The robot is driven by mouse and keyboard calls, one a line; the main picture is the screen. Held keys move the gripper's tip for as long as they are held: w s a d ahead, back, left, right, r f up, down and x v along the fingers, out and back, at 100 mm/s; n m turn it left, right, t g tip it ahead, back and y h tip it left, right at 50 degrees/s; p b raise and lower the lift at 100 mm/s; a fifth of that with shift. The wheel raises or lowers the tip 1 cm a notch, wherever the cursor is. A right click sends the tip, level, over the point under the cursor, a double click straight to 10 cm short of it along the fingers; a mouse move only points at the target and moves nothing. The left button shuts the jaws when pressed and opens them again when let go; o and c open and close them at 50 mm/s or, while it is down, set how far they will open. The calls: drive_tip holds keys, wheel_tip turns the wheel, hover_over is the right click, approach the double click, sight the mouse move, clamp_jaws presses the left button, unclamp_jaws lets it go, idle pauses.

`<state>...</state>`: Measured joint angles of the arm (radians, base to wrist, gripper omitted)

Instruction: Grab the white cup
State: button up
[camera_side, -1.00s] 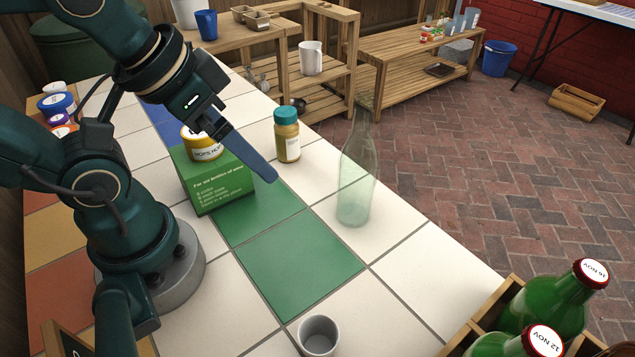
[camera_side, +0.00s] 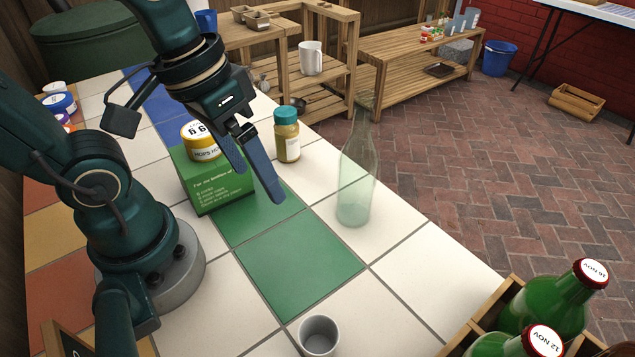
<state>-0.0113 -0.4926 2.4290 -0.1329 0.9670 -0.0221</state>
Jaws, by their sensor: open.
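A small pale grey-white cup (camera_side: 318,336) stands upright on the white tiles at the front of the table, with its open mouth up. Its bottom edge is close to the picture's lower border. My gripper (camera_side: 259,183) is open and empty, pointing down, with both fingers visible and apart. It is well behind the cup and to its upper left, in front of the green box and the capped jar. Nothing is between the fingers that I can make out.
A green box (camera_side: 217,188) carries a yellow-banded jar (camera_side: 200,141). A teal-capped jar (camera_side: 287,136) and a tall clear bottle (camera_side: 356,180) stand nearby. A wooden crate (camera_side: 509,292) with green bottles is at the lower right. Green tiles (camera_side: 298,262) behind the cup are clear.

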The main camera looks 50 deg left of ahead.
drive_tip(key=d+f+n+g+h, duration=0.3)
drive_tip(key=d+f+g+h, duration=0.1)
drive_tip(key=d+g, duration=0.15)
drive_tip(key=n+g+h, duration=0.5)
drive_tip(key=n, duration=0.1)
approach(320, 356)
drive_tip(key=shift+s+a+f, duration=0.1)
drive_tip(key=shift+a+f, duration=0.5)
drive_tip(key=shift+f, duration=0.2)
drive_tip(key=shift+d+f+n+h, duration=0.35)
drive_tip(key=shift+f+n+h, duration=0.15)
drive_tip(key=shift+h, duration=0.2)
drive_tip(key=shift+x, duration=3.65)
drive_tip(key=c, duration=1.4)
drive_tip(key=shift+r, duration=0.1)
